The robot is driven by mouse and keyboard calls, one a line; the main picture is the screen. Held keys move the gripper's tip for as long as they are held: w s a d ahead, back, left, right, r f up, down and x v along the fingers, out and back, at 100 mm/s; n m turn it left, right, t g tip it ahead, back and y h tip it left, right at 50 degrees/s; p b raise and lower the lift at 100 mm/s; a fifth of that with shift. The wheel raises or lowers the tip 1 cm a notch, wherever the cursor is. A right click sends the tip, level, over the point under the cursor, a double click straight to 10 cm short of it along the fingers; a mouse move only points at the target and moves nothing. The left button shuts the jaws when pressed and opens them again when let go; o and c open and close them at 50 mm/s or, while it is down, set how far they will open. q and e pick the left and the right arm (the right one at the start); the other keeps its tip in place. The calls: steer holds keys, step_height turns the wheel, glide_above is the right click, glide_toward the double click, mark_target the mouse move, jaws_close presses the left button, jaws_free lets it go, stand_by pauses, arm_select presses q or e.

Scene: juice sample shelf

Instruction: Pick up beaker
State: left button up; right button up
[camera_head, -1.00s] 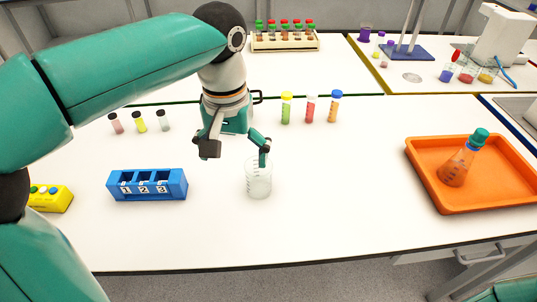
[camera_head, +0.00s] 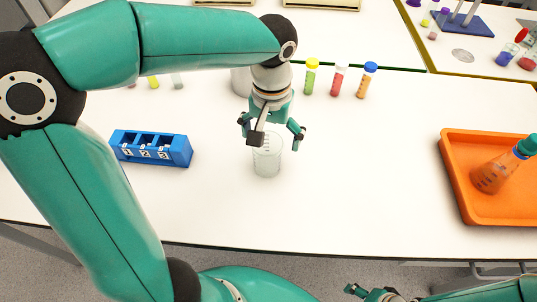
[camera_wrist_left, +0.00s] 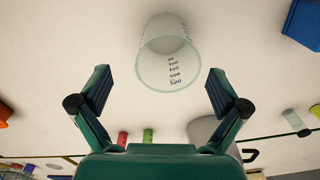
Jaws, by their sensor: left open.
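The clear glass beaker (camera_head: 267,160) stands upright on the white bench, with dark volume marks on its side. It also shows in the left wrist view (camera_wrist_left: 168,62), upper middle, and looks empty. My left gripper (camera_head: 273,137) is open, its fingers spread at the beaker's rim in the head view. In the left wrist view the beaker lies between and just beyond the open fingertips (camera_wrist_left: 159,72); I cannot tell whether they touch it. My right gripper (camera_head: 372,293) shows only in part at the bottom edge of the head view, away from the beaker.
A blue numbered rack (camera_head: 150,149) stands left of the beaker. Several capped tubes (camera_head: 338,80) stand behind it to the right. A grey container (camera_head: 240,82) is partly hidden behind my left gripper. An orange tray (camera_head: 458,190) with a flask (camera_head: 492,175) is at right.

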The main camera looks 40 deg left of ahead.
arm_select(q)
steer(key=shift+s+a+f, duration=0.1)
steer(key=shift+a+f, duration=0.1)
steer(key=shift+f, duration=1.4)
steer(key=shift+s+a+f, duration=0.1)
steer(key=shift+a+f, duration=0.1)
steer(key=shift+f, duration=1.4)
steer(key=c, duration=1.2)
steer(key=shift+r, duration=0.1)
steer(key=shift+c, duration=0.3)
